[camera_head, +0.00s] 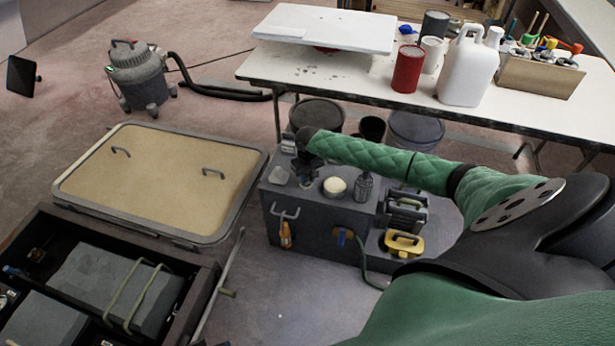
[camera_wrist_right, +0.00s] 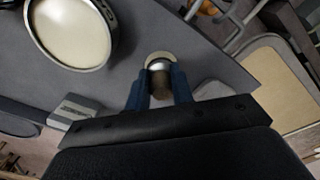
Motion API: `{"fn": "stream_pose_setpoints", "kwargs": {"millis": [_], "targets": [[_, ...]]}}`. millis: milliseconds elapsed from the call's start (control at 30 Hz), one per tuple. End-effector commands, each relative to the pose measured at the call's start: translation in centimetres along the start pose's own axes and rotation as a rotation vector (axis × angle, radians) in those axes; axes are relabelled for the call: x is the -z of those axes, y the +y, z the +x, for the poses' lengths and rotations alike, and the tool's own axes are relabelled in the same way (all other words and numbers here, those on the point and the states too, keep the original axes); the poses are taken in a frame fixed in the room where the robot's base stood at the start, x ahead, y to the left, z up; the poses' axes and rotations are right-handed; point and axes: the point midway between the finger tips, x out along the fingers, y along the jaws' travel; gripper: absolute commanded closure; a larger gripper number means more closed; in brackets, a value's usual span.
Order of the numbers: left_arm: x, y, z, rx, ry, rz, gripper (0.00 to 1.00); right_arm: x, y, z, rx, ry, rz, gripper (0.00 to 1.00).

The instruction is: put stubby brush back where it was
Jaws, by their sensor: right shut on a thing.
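My right gripper (camera_head: 307,172) reaches down over the left part of the dark grey tool box top (camera_head: 315,228). In the right wrist view its two blue fingers (camera_wrist_right: 160,97) are shut on the stubby brush (camera_wrist_right: 160,78), which shows a metal band and a brown end between them. A pale round patch shows just beyond the brush, close to the grey surface. I cannot tell whether the brush touches that surface. In the head view the gripper and arm mostly hide the brush. My left gripper is not in view.
A yellow tool (camera_head: 404,243) sits lower right. A white table (camera_head: 340,72) with cans stands behind; a framed tan panel (camera_head: 150,185) lies left.

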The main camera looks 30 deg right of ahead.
Motion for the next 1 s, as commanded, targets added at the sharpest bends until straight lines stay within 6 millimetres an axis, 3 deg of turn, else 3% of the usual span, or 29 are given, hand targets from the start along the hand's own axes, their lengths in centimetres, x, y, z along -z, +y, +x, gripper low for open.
{"fn": "stream_pose_setpoints", "kwargs": {"millis": [267, 300, 400, 733, 1000], "targets": [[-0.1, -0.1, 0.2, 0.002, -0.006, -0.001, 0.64, 0.0, 0.0, 0.2, 0.000, 0.000, 0.000, 0.95], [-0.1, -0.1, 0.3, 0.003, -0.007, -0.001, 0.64, 0.0, 0.0, 0.2, 0.000, 0.000, 0.000, 0.71], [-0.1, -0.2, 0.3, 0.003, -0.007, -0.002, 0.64, 0.0, 0.0, 0.2, -0.001, 0.000, 0.000, 0.55], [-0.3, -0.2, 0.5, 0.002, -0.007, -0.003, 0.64, 0.0, 0.1, 0.0, -0.001, 0.001, 0.000, 0.55], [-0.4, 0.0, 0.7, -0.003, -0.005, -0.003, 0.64, 0.1, 0.1, -3.7, -0.001, 0.002, -0.001, 0.55]]}}
